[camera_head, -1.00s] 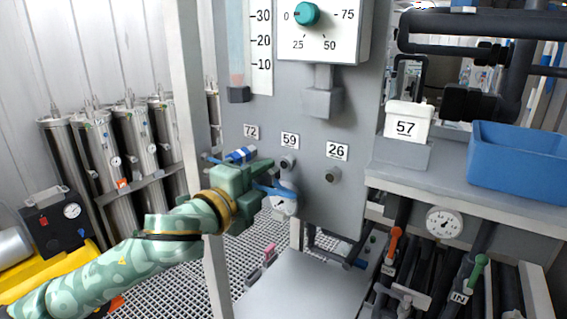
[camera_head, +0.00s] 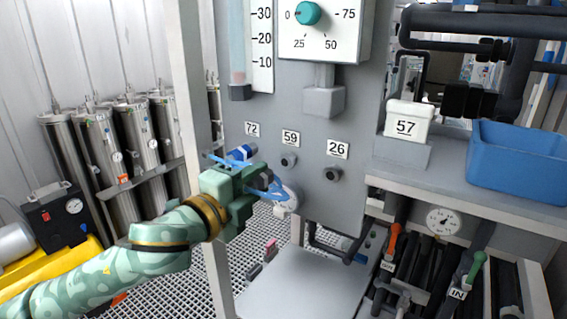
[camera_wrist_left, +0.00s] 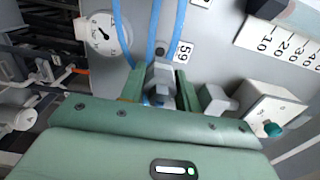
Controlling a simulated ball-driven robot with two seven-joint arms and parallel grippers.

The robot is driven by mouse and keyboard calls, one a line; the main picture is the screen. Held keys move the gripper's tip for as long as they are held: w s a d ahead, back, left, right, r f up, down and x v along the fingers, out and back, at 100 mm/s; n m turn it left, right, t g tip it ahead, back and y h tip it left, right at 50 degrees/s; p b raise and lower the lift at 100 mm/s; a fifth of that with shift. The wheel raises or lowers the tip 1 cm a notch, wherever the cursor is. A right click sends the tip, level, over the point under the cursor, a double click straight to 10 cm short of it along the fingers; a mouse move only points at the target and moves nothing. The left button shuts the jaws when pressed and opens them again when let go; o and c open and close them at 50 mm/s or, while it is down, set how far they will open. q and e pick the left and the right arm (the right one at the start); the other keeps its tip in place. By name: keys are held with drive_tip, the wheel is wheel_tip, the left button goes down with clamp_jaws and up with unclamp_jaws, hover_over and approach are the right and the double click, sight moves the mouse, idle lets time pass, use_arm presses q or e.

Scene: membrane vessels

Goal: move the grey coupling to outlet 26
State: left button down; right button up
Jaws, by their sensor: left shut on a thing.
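My left gripper (camera_head: 262,184) is shut on the grey coupling (camera_wrist_left: 160,80), which sits between its green fingers in the left wrist view. A blue hose (camera_wrist_left: 154,25) runs by the coupling. In the head view the fingers hide most of the coupling, and it is held in front of the panel, below and left of outlet 59 (camera_head: 288,160). Outlet 26 (camera_head: 333,174) is a bare dark stub under its label, to the right of the gripper. Outlet 59 is also bare. My right gripper is not in view.
A blue coupling (camera_head: 240,153) sits at outlet 72, close to my gripper. A shelf with a blue bin (camera_head: 516,165) and a white box 57 (camera_head: 408,120) stands to the right. The panel around outlet 26 is clear.

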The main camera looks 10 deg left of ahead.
use_arm(q)
drive_tip(key=shift+d+f+p, duration=0.1)
drive_tip(key=shift+d+p, duration=0.05)
drive_tip(key=shift+p, duration=0.2)
drive_tip(key=s+d+p, duration=0.4)
drive_tip(key=d+p, duration=0.4)
drive_tip(key=p, duration=0.1)
drive_tip(key=shift+d, duration=0.4)
drive_tip(key=shift+b+x, duration=1)
drive_tip(key=shift+x, duration=1.8)
